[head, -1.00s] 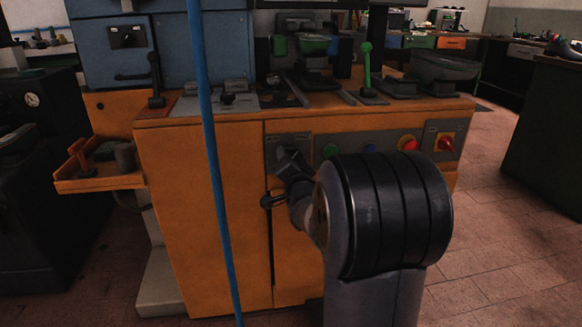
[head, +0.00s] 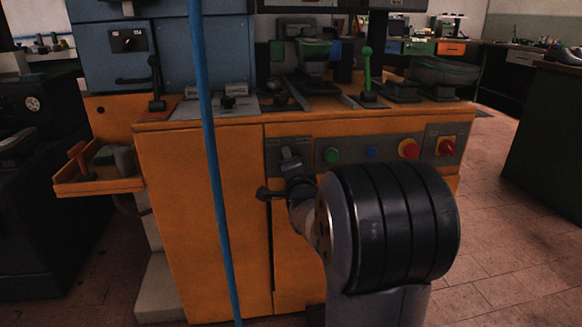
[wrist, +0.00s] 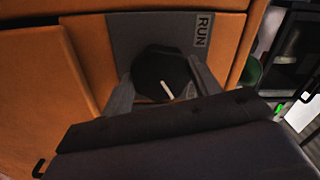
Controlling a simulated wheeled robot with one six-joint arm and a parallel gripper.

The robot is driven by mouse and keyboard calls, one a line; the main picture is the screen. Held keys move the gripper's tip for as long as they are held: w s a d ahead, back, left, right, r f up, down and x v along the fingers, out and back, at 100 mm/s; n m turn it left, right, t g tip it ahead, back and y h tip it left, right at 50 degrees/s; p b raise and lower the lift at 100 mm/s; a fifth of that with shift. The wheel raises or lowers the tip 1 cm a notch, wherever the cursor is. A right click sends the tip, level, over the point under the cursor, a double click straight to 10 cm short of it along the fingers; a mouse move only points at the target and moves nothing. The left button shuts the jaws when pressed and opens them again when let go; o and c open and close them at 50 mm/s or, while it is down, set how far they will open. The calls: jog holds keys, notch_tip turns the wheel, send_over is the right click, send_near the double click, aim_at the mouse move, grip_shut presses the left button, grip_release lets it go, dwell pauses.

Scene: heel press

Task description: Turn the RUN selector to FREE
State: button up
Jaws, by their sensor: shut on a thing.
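The RUN selector (wrist: 163,72) is a round black knob with a white pointer line. It sits on a grey plate (wrist: 138,32) lettered RUN on the orange cabinet front. In the wrist view the two fingers of my gripper (wrist: 160,85) stand on either side of the knob and are shut on it. The pointer runs slantwise in that view; no FREE mark can be read. In the head view my gripper (head: 290,158) is at the grey plate (head: 275,146), at the panel's left end, and hides the knob.
Right of the selector, the panel holds a green button (head: 331,155), a blue button (head: 373,153), a red button (head: 408,149) and a red switch (head: 446,146). A blue upright pole (head: 212,160) stands in front of the cabinet. Levers stand on the bench top above.

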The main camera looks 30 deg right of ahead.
jog(key=o, duration=1)
jog(key=shift+c, duration=0.2)
jog(key=p+v, duration=0.2)
jog(key=v, duration=0.8)
jog(key=shift+s, duration=0.4)
jog(key=shift+w, duration=0.1)
